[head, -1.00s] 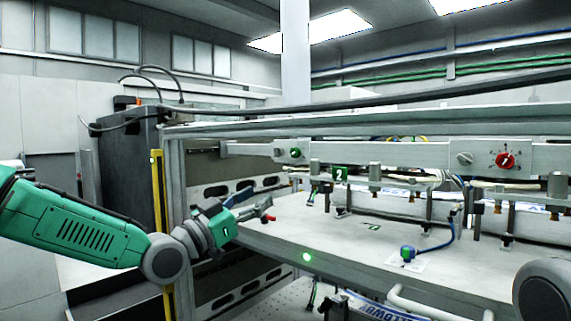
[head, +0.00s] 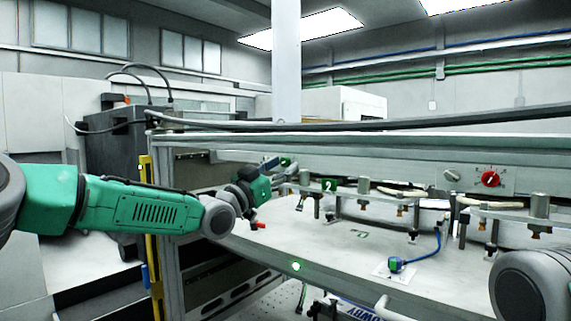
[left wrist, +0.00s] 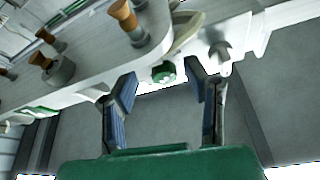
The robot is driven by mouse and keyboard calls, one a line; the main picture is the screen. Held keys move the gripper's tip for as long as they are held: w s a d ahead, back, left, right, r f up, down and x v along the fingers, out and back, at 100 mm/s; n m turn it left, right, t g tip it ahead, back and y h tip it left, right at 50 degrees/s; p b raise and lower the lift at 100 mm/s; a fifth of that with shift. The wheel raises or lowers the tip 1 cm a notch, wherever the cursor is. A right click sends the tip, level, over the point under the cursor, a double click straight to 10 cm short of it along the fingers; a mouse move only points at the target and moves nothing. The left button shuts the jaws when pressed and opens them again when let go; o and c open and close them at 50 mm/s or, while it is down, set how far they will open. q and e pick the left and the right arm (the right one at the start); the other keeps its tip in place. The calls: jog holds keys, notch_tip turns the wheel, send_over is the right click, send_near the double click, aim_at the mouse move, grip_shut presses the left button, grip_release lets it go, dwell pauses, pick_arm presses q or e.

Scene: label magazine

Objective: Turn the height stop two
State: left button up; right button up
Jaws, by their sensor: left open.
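A small green knob (head: 287,162) sits on the rail at the back of the bench, left of a green plate marked 2 (head: 329,184). In the left wrist view, a green round knob (left wrist: 164,72) shows just past and between the fingertips. My left gripper (head: 274,163) is raised at the knob, partly covering it in the head view. In the left wrist view its two blue-grey fingers (left wrist: 160,95) are apart with nothing between them; I see no contact. My right gripper is out of view.
A grey knob (head: 452,175) and a red dial (head: 490,179) are on the panel at the right. Metal posts with brass tips hang along the rail. A yellow post (head: 151,225) stands at the left.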

pick_arm(q)
jog(key=shift+w+a, duration=0.1)
jog(key=shift+a, duration=0.7)
jog(key=shift+d+r, duration=0.15)
jog(key=shift+d, duration=0.35)
grip_shut()
jog(key=shift+d, duration=0.3)
jog(key=shift+w, duration=0.1)
jog(key=shift+a+m+g+h, duration=0.15)
jog(key=shift+m+g+h, duration=0.15)
jog(key=shift+m, duration=0.5)
jog(key=m+g, duration=0.1)
jog(key=m, duration=0.1)
jog(key=shift+m+h, duration=0.4)
jog(key=shift+a+m+g+h, duration=0.1)
jog(key=shift+m+g+h, duration=0.15)
jog(key=shift+m+g, duration=0.7)
jog(key=shift+m+g+h, duration=0.25)
jog(key=shift+m+g, duration=0.1)
jog(key=shift+m, duration=1.2)
